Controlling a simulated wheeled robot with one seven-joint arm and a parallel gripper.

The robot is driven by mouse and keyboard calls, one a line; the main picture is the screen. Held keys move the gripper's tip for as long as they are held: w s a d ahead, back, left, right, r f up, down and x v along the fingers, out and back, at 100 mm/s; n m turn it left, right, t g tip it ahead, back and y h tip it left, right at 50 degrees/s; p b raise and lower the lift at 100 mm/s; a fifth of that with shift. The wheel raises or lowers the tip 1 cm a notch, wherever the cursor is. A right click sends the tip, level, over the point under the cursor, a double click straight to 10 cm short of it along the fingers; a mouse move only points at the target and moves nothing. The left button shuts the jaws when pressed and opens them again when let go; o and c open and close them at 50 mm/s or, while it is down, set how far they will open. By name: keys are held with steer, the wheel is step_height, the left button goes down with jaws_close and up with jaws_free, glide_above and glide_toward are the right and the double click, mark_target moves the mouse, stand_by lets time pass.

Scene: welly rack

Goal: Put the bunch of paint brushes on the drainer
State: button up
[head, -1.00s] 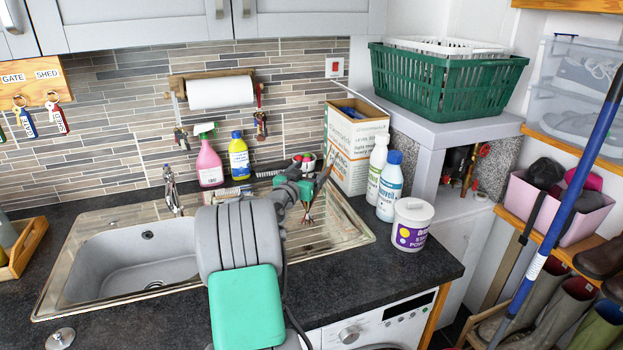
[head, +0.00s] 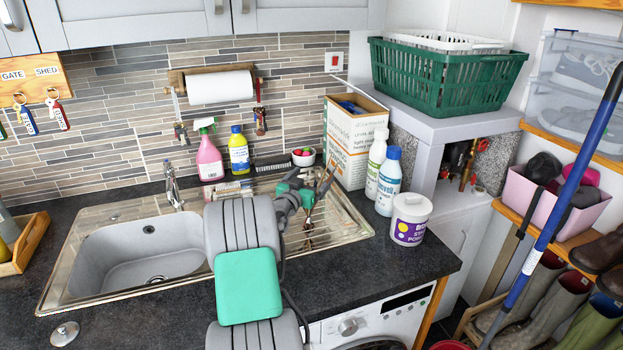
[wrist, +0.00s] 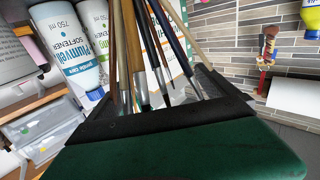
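The bunch of paint brushes (wrist: 152,55) is held in my gripper, with wooden and dark handles and metal ferrules filling the wrist view. In the head view, my gripper (head: 318,190) is over the drainer, and the brushes (head: 307,222) hang below it, partly hidden by the arm. The drainer (head: 345,232) is the ribbed metal part of the sink unit, right of the basin. I cannot tell whether the brushes touch it.
White bottles (head: 389,183) and a white tub (head: 410,220) stand to the right. The basin (head: 135,255) is empty.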

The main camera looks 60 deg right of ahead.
steer(key=shift+r, duration=0.1)
steer(key=shift+r+p, duration=0.2)
steer(key=shift+p, duration=0.2)
steer(key=shift+a+f+b, duration=0.15)
steer(key=shift+a+b, duration=1.9)
steer(key=shift+a, duration=3.95)
